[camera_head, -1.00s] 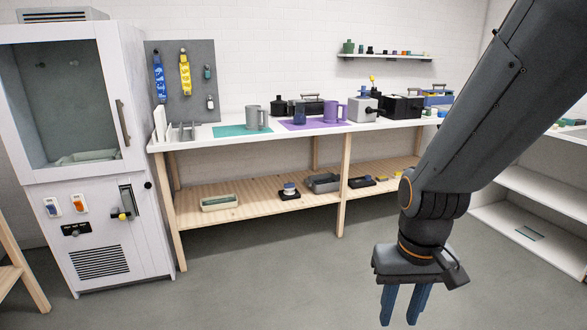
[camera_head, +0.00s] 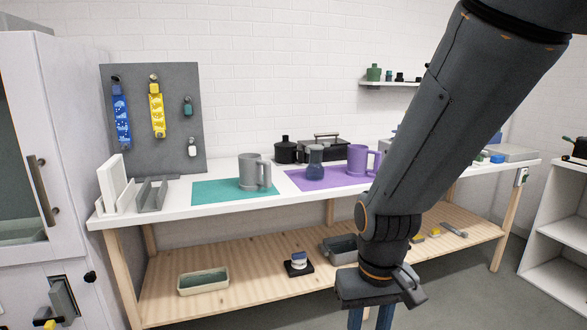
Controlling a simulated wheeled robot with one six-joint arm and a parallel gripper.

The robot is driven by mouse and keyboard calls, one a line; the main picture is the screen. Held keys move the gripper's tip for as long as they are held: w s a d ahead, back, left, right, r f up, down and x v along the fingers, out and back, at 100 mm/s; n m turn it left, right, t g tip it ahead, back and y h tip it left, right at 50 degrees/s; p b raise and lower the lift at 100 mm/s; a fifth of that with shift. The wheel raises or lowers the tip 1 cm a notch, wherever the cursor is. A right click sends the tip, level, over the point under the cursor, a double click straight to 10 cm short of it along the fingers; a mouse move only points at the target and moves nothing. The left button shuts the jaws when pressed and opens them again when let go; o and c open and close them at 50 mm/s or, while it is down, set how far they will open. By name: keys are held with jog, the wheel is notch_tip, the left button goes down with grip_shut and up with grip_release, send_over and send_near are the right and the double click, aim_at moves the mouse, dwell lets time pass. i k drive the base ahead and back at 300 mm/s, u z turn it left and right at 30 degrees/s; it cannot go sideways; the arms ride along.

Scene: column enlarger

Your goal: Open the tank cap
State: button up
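A small black tank (camera_head: 286,152) with a narrower black top, seemingly its cap, stands at the back of the white table, left of a black lidded box (camera_head: 320,149). The cap sits on the tank; its details are too small to tell. My gripper (camera_head: 370,319) points down in front of the table, low in the picture and well apart from the tank. Its two blue fingers have a gap between them and hold nothing visible. Their tips are cut off by the lower edge.
A grey mug (camera_head: 252,172) stands on a teal mat (camera_head: 215,192). A wooden shelf (camera_head: 235,276) with trays runs below.

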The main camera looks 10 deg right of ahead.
aim_at(324, 144)
jog(key=z, duration=0.1)
jog(key=i, duration=1.55)
jog(key=z, duration=0.15)
